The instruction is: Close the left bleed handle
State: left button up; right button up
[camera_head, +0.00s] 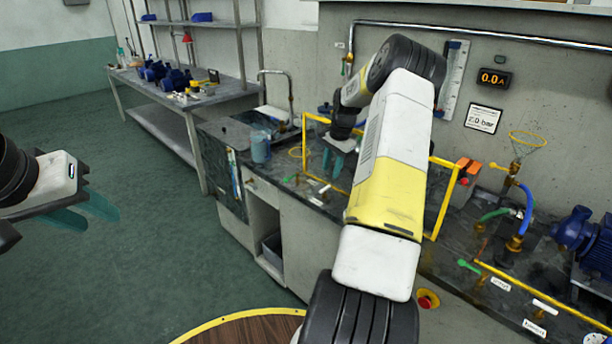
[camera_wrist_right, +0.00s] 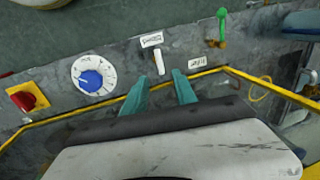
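A small green handle (camera_head: 290,179) stands at the front left of the bench top; it also shows upright in the right wrist view (camera_wrist_right: 222,25). A white lever (camera_wrist_right: 158,62) lies between two small labels, with its tip pointing toward the gap between my right fingers. I cannot read which handle is the left bleed. My right gripper (camera_wrist_right: 160,92) is open and empty, hovering inside the yellow frame, apart from both handles. In the head view its teal fingers (camera_head: 333,160) show behind my forearm. My left gripper (camera_head: 84,212) is open and empty over the floor.
A yellow frame (camera_head: 436,216) surrounds the area under my right gripper. A blue dial (camera_wrist_right: 92,80) and red knob (camera_wrist_right: 22,100) sit along the bench edge. Another green handle (camera_head: 468,266), hoses and a blue pump (camera_head: 575,232) stand at right. My right arm hides the bench middle.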

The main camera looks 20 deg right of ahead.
aim_at(327, 188)
jog(key=f, duration=0.2)
jog(key=w+f, duration=0.1)
jog(key=f, duration=0.4)
jog(key=shift+w+a+f, duration=0.1)
jog(key=shift+w+a, duration=0.05)
jog(key=shift+a, duration=0.15)
grip_shut()
